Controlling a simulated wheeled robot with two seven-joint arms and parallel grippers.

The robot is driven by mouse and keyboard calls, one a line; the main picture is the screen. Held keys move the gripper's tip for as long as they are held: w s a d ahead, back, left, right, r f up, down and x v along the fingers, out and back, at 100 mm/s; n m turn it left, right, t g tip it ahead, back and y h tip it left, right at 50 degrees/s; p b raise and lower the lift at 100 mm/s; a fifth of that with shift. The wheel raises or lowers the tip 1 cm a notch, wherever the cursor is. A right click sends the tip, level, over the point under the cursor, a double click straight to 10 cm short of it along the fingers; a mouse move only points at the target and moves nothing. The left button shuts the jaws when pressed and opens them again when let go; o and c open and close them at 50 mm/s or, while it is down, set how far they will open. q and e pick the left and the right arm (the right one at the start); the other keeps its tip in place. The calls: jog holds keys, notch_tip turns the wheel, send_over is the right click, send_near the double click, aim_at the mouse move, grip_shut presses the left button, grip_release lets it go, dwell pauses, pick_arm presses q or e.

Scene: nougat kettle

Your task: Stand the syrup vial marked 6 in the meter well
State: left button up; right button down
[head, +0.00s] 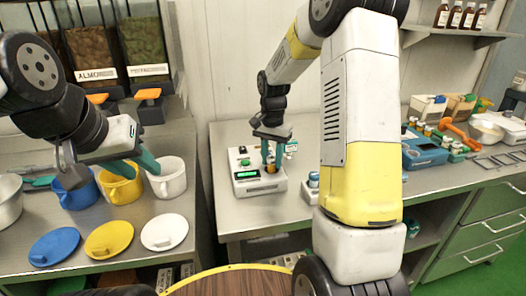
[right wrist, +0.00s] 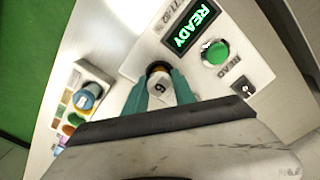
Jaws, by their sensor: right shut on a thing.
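The meter (head: 245,186) is a white box on the right-hand counter with a lit green display; in the right wrist view its screen (right wrist: 194,28) reads READY. My right gripper (head: 270,164) points down over the meter. It is shut on the vial marked 6 (right wrist: 161,88), whose pale face with the number shows between the teal fingers. A dark ring with yellow (right wrist: 156,67) shows just beyond the vial, at the meter's top. I cannot tell how deep the vial sits in the well.
A small rack with several coloured vials (right wrist: 86,97) stands beside the meter. A green button (right wrist: 216,53) is on the meter's top. Blue, yellow and white mugs (head: 168,179) and their lids (head: 164,232) cover the left counter. My right arm hides part of the right counter.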

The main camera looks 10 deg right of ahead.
aim_at(272, 157)
jog(key=shift+f, duration=0.35)
jog(key=c, duration=1.3)
grip_release()
jog(key=shift+r, duration=5.55)
